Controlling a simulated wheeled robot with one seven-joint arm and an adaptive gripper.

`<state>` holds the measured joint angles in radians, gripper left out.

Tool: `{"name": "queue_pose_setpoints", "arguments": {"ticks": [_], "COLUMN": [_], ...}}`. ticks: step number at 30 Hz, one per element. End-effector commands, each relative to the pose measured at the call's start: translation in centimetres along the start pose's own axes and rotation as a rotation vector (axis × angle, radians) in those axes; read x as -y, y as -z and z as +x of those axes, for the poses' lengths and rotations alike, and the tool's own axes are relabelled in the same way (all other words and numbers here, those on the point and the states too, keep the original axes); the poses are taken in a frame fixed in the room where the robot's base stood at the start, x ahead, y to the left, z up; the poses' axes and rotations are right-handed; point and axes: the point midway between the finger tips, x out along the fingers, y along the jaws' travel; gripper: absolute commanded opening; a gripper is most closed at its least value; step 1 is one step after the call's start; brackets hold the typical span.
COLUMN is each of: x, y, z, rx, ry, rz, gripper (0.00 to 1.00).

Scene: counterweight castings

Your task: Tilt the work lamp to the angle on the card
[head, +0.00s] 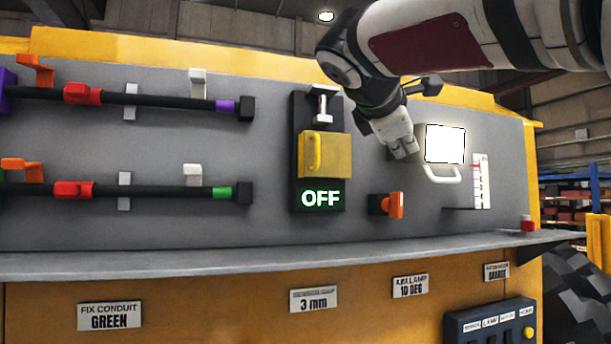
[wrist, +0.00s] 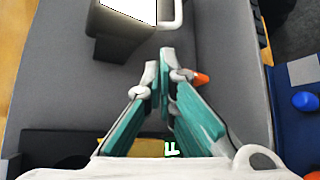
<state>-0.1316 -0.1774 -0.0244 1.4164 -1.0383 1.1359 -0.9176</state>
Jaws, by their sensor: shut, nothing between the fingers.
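The work lamp (head: 444,143) is a box with a bright white face and a white loop handle (head: 441,174) below it, on the right of the grey panel. It also shows at the top of the wrist view (wrist: 122,38), with its handle (wrist: 174,27) at its right side. The card (head: 410,287) reads "10 DEG" on the yellow front below the ledge. My gripper (head: 405,153) is shut and empty, just left of the lamp. In the wrist view its fingertips (wrist: 160,63) point towards the lamp, apart from the handle.
A white scale plate (head: 482,182) with red marks stands right of the lamp. An orange knob (head: 395,205) sits below my gripper. A yellow-handled unit (head: 324,154) with a green "OFF" sign (head: 320,197) is to the left. Black conduits with red clamps (head: 82,93) lie further left.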

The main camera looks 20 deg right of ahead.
Motion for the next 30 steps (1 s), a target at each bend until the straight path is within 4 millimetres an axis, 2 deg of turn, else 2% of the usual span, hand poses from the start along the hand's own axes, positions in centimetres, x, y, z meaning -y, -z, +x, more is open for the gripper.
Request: {"name": "queue_pose_setpoints", "arguments": {"ticks": [5, 9, 14, 18, 24, 30], "x": [0.9, 2.9, 6.0, 8.5, 10.2, 9.7], "y": [-3.5, -7.3, -11.4, -13.8, -15.4, -14.6], "z": [-2.3, -2.5, -0.6, 2.0, 4.2, 5.1], "rx": [-0.201, -0.383, -0.591, -0.729, -0.816, -0.823], "ry": [-0.064, -0.132, -0.229, -0.308, -0.367, -0.371], "rz": [0.029, 0.056, 0.101, 0.142, 0.173, 0.173], "gripper": [0.0, 0.0, 0.0, 0.0, 0.0, 0.0]}}
